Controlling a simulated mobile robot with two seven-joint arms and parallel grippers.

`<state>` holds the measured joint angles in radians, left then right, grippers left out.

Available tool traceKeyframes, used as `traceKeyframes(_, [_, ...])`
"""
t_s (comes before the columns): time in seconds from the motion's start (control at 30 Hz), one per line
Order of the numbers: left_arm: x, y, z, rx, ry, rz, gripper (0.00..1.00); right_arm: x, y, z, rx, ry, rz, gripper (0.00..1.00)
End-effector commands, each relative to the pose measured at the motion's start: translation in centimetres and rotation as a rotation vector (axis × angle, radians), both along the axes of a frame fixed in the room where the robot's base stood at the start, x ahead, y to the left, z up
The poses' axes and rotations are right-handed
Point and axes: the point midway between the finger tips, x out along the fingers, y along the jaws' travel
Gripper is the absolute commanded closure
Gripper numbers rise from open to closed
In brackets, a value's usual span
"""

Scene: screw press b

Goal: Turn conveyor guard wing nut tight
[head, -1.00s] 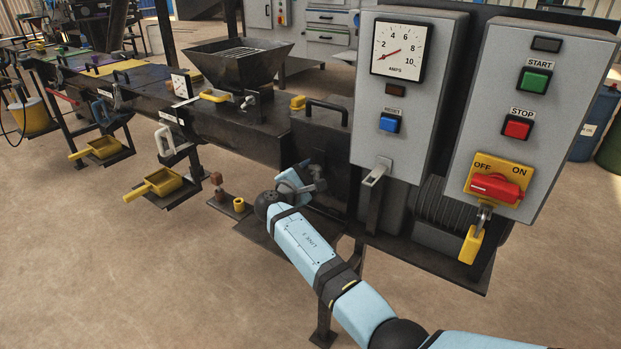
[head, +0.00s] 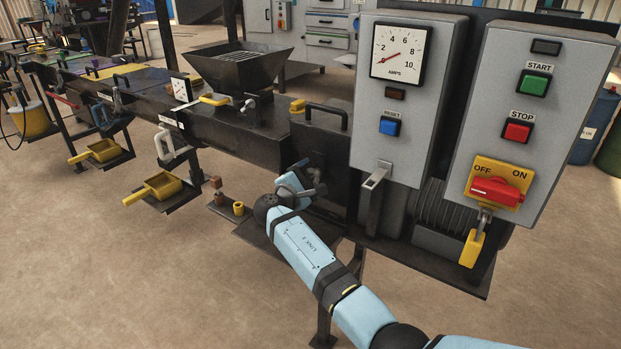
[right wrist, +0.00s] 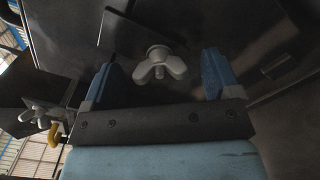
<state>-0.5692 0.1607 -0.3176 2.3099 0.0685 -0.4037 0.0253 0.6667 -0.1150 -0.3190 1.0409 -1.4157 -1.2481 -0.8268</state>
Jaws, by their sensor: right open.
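The wing nut (right wrist: 160,68) is pale grey with two rounded wings, and it sits on a dark panel in the right wrist view. My right gripper (right wrist: 160,78) is open, with one blue finger on each side of the wing nut and a gap on both sides. I cannot tell whether the fingers reach as deep as the nut. In the head view my right gripper (head: 304,182) is at the front of the dark guard box (head: 318,137), and the nut there is hard to make out. My left gripper is not in view.
A second wing nut (right wrist: 40,116) shows at the left in the right wrist view. Two grey control boxes (head: 407,130) hang right of my arm. A yellow scoop tray (head: 155,188) and a small yellow cup (head: 239,208) are to the left. Floor is clear in front.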

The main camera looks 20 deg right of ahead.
Motion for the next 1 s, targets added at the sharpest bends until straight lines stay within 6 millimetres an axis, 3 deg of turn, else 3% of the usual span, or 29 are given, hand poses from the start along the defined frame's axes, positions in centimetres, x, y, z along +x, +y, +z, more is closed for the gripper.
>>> traceKeyframes(0.23, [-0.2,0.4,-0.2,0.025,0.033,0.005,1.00,-2.1,2.8,0.1,0.003,0.001,0.003,0.17])
traceKeyframes(0.63, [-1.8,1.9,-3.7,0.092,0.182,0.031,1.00,-7.3,9.4,0.1,0.002,0.000,0.001,0.17])
traceKeyframes(1.0, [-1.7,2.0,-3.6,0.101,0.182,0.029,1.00,-8.4,10.8,0.0,0.000,-0.001,-0.001,0.17])
